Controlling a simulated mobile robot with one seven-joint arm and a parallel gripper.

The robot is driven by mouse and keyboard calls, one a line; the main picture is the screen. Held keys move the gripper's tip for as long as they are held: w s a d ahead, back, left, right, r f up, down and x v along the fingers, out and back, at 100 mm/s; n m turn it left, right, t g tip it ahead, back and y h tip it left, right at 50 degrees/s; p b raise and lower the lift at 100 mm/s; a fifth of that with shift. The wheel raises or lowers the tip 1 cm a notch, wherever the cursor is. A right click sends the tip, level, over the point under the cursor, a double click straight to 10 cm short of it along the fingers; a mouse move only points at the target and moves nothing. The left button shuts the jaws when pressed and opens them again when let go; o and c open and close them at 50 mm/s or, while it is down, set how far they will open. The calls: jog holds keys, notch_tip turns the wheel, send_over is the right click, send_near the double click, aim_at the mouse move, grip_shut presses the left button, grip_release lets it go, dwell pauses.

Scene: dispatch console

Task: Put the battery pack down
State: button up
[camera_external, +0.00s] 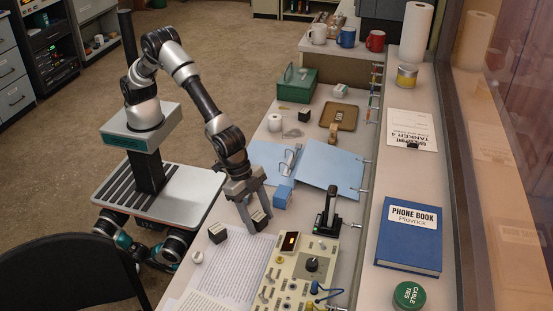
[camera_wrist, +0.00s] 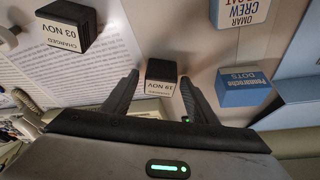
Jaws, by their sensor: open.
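A small battery pack with a dark top and a white label reading "19 NOV" stands on the desk in the wrist view (camera_wrist: 161,77). It also shows in the external view (camera_external: 260,218). My gripper (camera_external: 256,214) is low over the desk with its fingers pointing down around this pack. In the wrist view my gripper (camera_wrist: 159,79) is open, with a finger on each side of the pack and a narrow gap at both sides. A second, similar pack labelled "CHARGED 03 NOV" (camera_wrist: 67,27) stands to the left, also in the external view (camera_external: 217,232).
A blue box (camera_external: 282,197) stands close to the right of my gripper. Printed papers (camera_external: 232,262) lie on the near side, beside a console with knobs (camera_external: 300,275). An open blue binder (camera_external: 333,168) lies behind.

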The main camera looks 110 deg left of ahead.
jog(key=shift+r, duration=0.35)
jog(key=p+v, duration=0.2)
jog(key=v, duration=0.9)
jog(key=shift+s+r, duration=0.2)
jog(key=shift+r, duration=0.1)
